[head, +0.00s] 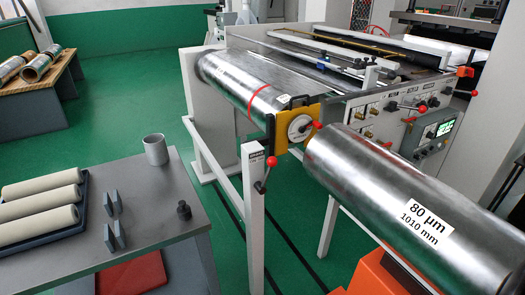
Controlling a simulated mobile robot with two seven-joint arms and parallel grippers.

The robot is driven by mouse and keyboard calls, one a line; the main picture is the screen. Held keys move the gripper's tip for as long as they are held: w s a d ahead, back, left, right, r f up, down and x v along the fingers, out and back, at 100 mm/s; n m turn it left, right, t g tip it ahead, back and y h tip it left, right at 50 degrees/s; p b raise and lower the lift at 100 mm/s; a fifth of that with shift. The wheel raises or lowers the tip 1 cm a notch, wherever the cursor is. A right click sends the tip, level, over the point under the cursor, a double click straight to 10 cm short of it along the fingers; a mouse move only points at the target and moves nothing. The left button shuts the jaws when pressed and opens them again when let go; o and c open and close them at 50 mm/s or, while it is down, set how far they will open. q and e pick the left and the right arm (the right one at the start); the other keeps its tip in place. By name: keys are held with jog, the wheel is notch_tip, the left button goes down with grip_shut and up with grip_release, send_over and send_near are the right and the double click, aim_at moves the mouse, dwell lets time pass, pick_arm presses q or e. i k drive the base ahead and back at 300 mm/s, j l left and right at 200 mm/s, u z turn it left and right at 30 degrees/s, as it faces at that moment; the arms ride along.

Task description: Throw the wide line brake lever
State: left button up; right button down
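A lever with a red knob (271,161) is mounted at the top of a white post (252,220) in front of the machine. Its knob points up, and a dark end hangs below beside the post. A small label on the post is too small to read. Another red knob (317,125) sits beside the yellow bearing plate (311,120) at the end of the steel roll. More red-knobbed levers show on the machine's side panel (393,106). I cannot tell by label which one is the wide line brake lever. Neither gripper is in view.
A large foil roll (350,165) marked 80 µm, 1010 mm lies at the right over an orange support (372,277). A grey table (165,205) at the left holds a tray of pale rolls (40,205), a grey cup (156,149) and small blocks. Green floor lies between.

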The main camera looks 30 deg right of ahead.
aim_at(271, 162)
jog(key=i+j+z, duration=0.1)
jog(key=i+z, duration=0.15)
jog(key=i, duration=0.3)
jog(key=i+j+z, duration=0.25)
jog(key=i, duration=0.3)
